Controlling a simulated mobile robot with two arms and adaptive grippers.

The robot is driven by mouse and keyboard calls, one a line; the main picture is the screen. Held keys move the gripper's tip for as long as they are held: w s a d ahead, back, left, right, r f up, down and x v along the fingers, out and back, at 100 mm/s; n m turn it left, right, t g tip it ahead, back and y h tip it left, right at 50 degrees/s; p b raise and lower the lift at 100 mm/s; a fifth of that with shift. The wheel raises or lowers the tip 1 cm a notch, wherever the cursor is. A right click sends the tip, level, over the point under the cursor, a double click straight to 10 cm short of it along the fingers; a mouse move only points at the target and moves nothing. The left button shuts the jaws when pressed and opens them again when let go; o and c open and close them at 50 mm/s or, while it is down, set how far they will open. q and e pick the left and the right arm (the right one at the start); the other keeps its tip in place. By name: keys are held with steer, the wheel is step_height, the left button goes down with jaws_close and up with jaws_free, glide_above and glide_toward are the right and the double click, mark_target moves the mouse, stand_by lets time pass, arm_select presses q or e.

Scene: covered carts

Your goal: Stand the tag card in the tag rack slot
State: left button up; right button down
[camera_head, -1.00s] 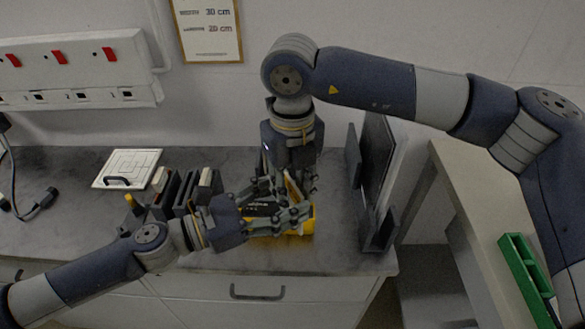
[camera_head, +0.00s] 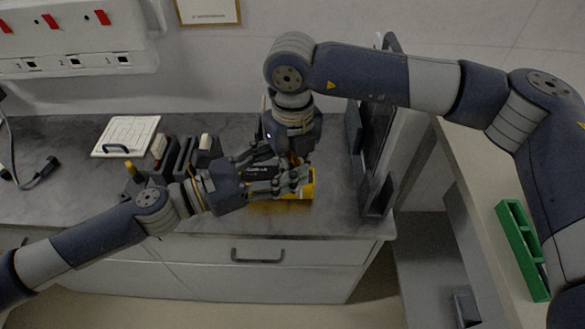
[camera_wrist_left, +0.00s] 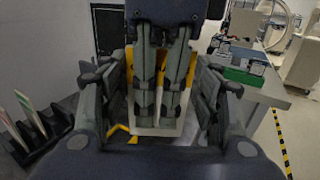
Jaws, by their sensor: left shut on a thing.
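The tag card appears to be the yellow-edged flat thing (camera_head: 307,187) between my grippers above the counter; its pale lower part shows in the left wrist view (camera_wrist_left: 152,130). My left gripper (camera_head: 290,180) is shut on it, one finger on either side. My right gripper (camera_head: 285,155) hangs from above at the same thing. Its two fingers are close together in front of the card in the left wrist view (camera_wrist_left: 160,85); whether they grip it is unclear. The tag rack (camera_head: 180,158), with dark upright dividers, stands on the counter left of the grippers.
A white square board (camera_head: 126,132) with a dark handle lies left of the rack. Dark upright panels (camera_head: 372,145) stand at the counter's right end. A green tray (camera_head: 521,245) lies on the side surface at right.

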arm_select(q)
steer(key=o, duration=1)
arm_select(e)
steer(key=shift+a, duration=0.1)
arm_select(q)
steer(key=shift+a, duration=0.1)
